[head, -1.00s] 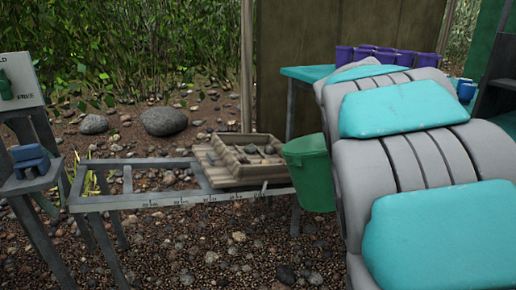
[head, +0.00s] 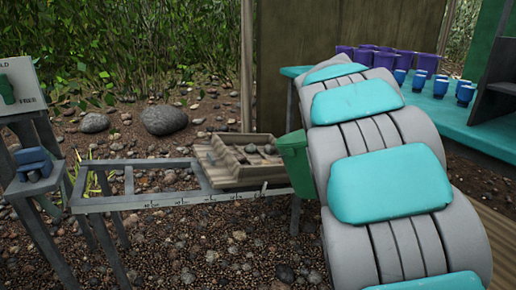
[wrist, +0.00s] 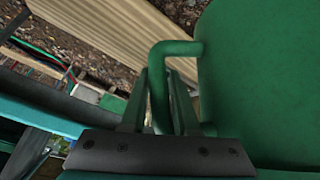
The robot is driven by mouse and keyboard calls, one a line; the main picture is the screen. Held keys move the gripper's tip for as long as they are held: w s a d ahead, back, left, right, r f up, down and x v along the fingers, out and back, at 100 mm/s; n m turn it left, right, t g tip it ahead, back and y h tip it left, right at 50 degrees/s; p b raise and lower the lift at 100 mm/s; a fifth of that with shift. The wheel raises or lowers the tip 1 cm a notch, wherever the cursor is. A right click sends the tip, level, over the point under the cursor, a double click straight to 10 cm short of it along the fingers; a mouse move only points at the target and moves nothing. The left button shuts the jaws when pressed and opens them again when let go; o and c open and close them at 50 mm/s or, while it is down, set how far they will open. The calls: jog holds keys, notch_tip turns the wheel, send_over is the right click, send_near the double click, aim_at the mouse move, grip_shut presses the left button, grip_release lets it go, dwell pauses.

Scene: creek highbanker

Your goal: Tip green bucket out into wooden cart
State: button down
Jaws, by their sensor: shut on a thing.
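The green bucket (head: 293,165) is at the right end of the wooden cart in the head view, its right part hidden behind my arm. It looks roughly upright; its inside is not visible. The wooden cart (head: 215,160) is a shallow tray with low walls and several stones in it, sitting on a grey rail frame. In the wrist view my gripper (wrist: 160,95) is shut on the bucket's green handle (wrist: 160,75), with the bucket wall (wrist: 250,80) filling the right side. My gripper is hidden in the head view.
The grey rail frame (head: 150,200) runs left from the cart over gravel. A blue object (head: 32,160) sits on a stand at left, below a sign. A teal bench (head: 440,115) at right holds purple and blue cups. Pale boards (wrist: 110,35) cross the wrist view.

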jog(key=w+a+r+p, duration=0.1)
jog(key=w+r+p, duration=0.1)
jog(key=w+p, duration=0.6)
jog(key=w+a+r+n+g+h+p, duration=0.1)
jog(key=w+r+p, duration=0.1)
jog(key=w+p, duration=0.7)
jog(key=shift+w+r, duration=0.3)
jog(key=shift+w, duration=2)
jog(key=shift+a+p, duration=0.1)
jog(key=shift+p, duration=0.25)
jog(key=shift+w+r, duration=0.15)
dwell(0.4)
